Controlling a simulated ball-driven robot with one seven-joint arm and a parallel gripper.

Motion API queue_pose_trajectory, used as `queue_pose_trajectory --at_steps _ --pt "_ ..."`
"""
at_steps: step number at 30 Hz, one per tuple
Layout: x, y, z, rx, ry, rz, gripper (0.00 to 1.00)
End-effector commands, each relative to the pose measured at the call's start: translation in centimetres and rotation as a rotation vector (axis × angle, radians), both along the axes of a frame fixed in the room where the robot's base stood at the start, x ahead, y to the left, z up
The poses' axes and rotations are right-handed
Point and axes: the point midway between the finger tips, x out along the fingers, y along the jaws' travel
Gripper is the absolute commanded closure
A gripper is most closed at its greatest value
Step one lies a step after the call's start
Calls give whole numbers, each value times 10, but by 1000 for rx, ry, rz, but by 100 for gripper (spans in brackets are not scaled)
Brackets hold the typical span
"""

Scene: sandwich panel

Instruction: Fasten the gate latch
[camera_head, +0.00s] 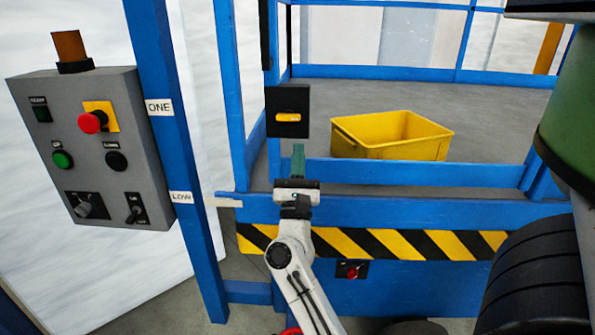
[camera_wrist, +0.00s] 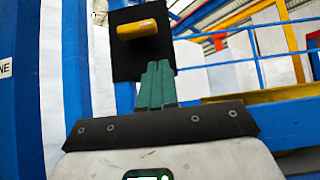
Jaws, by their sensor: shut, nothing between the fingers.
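The gate latch is a black plate (camera_head: 288,102) with a yellow handle (camera_head: 288,117) lying level across it, on the blue gate frame. In the wrist view the black plate (camera_wrist: 141,50) and yellow handle (camera_wrist: 137,29) stand just beyond the fingertips. My gripper (camera_head: 298,148) has green fingers, pressed together and empty, pointing up just below the plate. In the wrist view the fingertips (camera_wrist: 158,66) overlap the plate's lower right part, below the handle. I cannot tell whether they touch it.
A grey control box (camera_head: 92,150) with a red button stands at the left beside a blue post (camera_head: 170,120). A yellow crate (camera_head: 392,136) sits on the floor behind the blue rail (camera_head: 420,172). A striped yellow and black band (camera_head: 400,243) runs below.

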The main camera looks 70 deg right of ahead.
Motion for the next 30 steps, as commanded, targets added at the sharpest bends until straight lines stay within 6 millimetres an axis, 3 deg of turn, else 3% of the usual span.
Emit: queue_pose_trajectory --at_steps 3,9,30 --pt "0 -3 23 0 -2 1 100" --pt "1 -3 39 1 0 1 100" --pt "7 -3 43 -7 32 0 100"
